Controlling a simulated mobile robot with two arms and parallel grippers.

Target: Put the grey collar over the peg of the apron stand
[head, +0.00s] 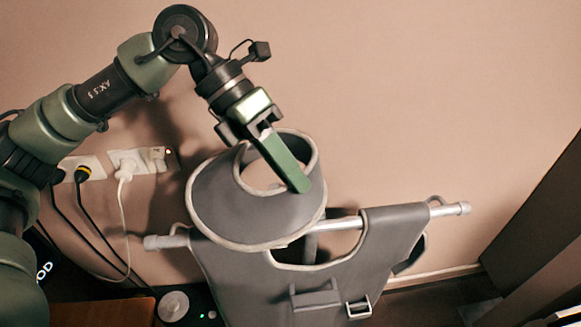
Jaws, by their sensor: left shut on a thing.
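The grey collar (225,208), a curled band with pale trim, is in the middle of the head view. My left gripper (296,182) comes down from above and is shut on the collar's right side. The collar is tilted, just above and in front of the apron stand's metal bar (340,223). A grey apron (385,250) hangs on this bar. A short piece of upright post (311,246) shows below the collar's right edge. I cannot make out the peg's top; the collar may hide it. I cannot tell whether the collar is around the peg. My right gripper is not in view.
Wall sockets (142,161) with plugs and cables are at the left, behind my left arm. A dark panel (535,220) stands at the right edge. A round light-grey knob (173,305) is at the lower left. The wall above the stand is bare.

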